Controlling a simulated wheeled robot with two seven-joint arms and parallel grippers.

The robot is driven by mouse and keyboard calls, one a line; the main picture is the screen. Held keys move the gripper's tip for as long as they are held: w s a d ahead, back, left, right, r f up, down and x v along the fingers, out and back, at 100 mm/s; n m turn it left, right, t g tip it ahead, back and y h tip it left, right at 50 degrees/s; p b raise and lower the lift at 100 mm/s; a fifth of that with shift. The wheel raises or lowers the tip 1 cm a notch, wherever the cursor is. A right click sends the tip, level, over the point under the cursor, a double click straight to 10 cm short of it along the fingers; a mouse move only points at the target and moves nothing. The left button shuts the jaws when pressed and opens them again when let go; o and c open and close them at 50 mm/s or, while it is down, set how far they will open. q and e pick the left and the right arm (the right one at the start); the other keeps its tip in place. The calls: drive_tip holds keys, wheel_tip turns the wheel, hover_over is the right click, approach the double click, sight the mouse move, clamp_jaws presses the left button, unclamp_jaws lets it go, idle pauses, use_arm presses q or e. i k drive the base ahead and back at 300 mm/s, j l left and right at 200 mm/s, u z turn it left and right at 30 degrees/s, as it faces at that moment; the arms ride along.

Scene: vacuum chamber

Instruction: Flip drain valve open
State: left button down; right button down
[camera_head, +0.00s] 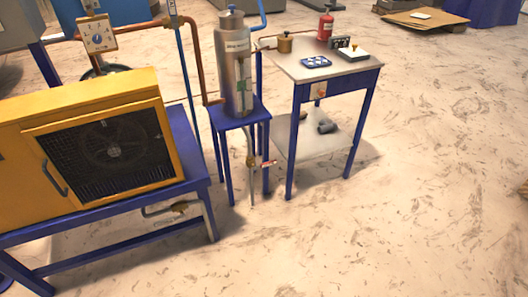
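A grey metal cylinder vessel (232,62) stands upright on a small blue stand (240,113). Below the stand, a pipe runs down to a small brass valve (251,162) with a red handle (268,163) that sticks out to the right, roughly level. A second brass fitting (180,207) sits on a pipe under the yellow unit, at the blue frame's right end. No label shows which of the two is the drain valve. Whether either is open or shut is too small to tell. Neither of my grippers is in view.
A yellow unit with a dark grille (112,143) fills the left on a blue frame (190,150). A blue-legged table (345,72) right of the vessel holds a red canister (325,27) and small items. The floor (420,190) at front right is clear.

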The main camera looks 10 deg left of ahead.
sight(266, 164)
drive_tip(key=i+j, duration=0.3)
drive_tip(key=i, duration=0.15)
drive_tip(key=i+j+u, duration=0.1)
drive_tip(key=i+j, duration=0.2)
drive_tip(key=i, duration=0.2)
